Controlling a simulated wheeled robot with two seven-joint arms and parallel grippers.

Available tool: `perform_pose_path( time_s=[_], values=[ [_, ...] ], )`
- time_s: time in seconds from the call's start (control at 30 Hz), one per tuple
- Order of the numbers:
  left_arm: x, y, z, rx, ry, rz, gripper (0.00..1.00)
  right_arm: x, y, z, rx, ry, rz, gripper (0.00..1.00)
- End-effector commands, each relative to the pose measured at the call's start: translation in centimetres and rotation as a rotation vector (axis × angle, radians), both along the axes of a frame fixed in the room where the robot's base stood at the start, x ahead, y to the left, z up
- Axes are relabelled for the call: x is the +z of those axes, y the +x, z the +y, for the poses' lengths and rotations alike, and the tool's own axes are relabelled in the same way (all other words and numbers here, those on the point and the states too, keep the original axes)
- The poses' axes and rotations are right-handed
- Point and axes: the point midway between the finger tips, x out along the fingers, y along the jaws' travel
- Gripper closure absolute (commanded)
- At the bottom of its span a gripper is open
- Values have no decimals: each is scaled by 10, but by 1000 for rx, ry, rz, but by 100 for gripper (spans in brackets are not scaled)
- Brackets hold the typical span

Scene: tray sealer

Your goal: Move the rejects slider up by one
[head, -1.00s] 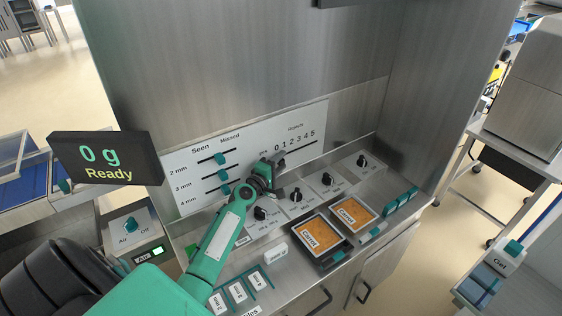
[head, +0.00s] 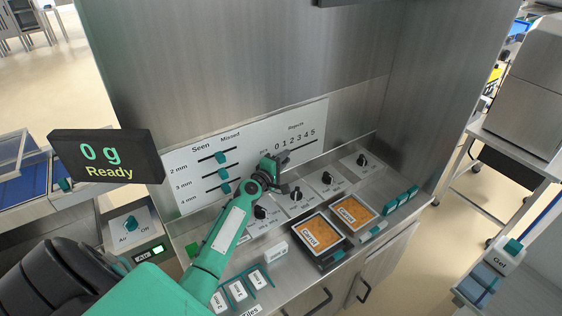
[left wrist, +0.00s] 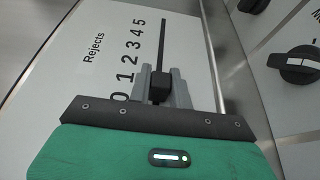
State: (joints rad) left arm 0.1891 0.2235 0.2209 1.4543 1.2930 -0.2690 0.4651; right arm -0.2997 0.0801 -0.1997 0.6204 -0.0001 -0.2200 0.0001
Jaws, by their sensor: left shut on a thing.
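The rejects slider is a small black knob (left wrist: 160,88) on a dark straight slot, beside a printed scale from 0 to 5 in the left wrist view. The knob sits near the low end of the slot, around the 0 to 1 marks; the exact mark is hard to tell. My left gripper (left wrist: 162,86) is shut on the knob, with a grey finger on each side. In the head view the same gripper (head: 284,163) is at the lower left end of the rejects scale (head: 296,140) and hides the knob. My right gripper is not in view.
Left on the panel are three teal sliders (head: 222,172) marked in mm. A row of black dials (head: 327,178) lies below on the sloping console. Two orange-filled trays (head: 319,233) stand in front. A display (head: 104,157) reads 0 g, Ready.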

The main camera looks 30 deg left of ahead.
Motion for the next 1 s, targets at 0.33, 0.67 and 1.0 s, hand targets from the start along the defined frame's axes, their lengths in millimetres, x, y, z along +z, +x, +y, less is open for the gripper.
perform_pose_path(
  time_s=[0.33, 0.67, 1.0],
  values=[
    [0, 17, -7, 0, 0, 0, 100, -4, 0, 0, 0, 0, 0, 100],
    [0, 17, -7, 0, 0, 0, 58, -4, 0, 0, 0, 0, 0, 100],
    [-1, 1, -7, 0, -1, 0, 58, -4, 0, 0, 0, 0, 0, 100]
  ],
)
